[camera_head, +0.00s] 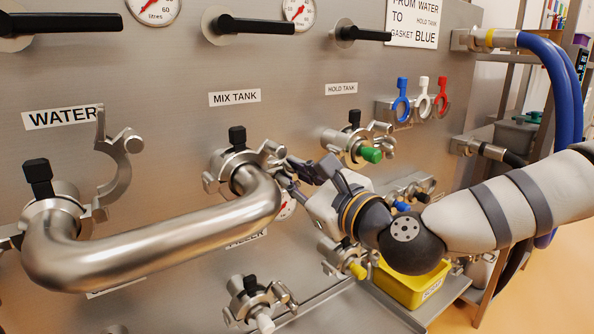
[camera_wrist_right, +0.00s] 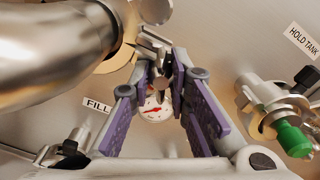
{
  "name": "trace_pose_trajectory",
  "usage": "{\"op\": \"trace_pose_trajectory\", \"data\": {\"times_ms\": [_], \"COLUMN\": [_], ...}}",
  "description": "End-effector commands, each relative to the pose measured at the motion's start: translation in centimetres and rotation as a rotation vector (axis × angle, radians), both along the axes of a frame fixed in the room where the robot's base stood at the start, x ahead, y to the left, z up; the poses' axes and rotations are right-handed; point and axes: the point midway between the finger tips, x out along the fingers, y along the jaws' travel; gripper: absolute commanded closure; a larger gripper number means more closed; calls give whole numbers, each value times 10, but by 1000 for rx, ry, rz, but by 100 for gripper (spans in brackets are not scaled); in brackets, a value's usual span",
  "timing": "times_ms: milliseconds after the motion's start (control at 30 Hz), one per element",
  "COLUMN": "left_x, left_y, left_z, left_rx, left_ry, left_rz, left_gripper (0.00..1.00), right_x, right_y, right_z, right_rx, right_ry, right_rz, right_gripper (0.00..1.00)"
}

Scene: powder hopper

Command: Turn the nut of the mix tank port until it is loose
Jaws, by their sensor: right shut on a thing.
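The mix tank port (camera_head: 228,166) is on the steel panel, under the MIX TANK label. A bent steel pipe (camera_head: 160,236) joins it to the water port (camera_head: 48,205) at the left. My right gripper (camera_head: 284,172) reaches in from the right to the clamp at the mix tank port. In the wrist view, the right fingertips (camera_wrist_right: 162,78) are closed around the clamp's nut (camera_wrist_right: 160,84), which sits between the purple pads and is partly hidden. My left gripper is out of view.
The hold tank port (camera_head: 352,143) with a green cap (camera_head: 370,155) is close to the right of my gripper. Blue, white and red gaskets (camera_head: 423,98) hang further right. A yellow bin (camera_head: 412,288) stands below my right arm. A round gauge (camera_wrist_right: 154,108) is behind the fingers.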

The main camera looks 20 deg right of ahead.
Motion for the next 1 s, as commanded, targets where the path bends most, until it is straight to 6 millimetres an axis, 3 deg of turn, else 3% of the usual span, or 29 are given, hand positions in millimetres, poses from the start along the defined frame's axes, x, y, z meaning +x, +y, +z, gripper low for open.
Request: {"op": "trace_pose_trajectory", "data": {"times_ms": [33,133,467,600,833,1000], "left_x": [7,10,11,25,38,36], "left_y": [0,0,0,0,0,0], "left_z": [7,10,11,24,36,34], "left_rx": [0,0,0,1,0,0], "left_ry": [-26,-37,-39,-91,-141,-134], "left_rz": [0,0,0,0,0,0], "left_gripper": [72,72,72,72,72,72], "right_x": [-2,-1,0,-2,-1,1], "right_y": [0,-1,-1,0,0,-1], "right_z": [9,6,3,11,6,3], "right_rx": [-72,-175,-223,-445,-778,-836], "right_ry": [-35,-70,-86,-176,-292,-309], "right_rz": [-1,-3,-3,-4,-4,-5], "right_gripper": [100,100,100,100,100,100]}}
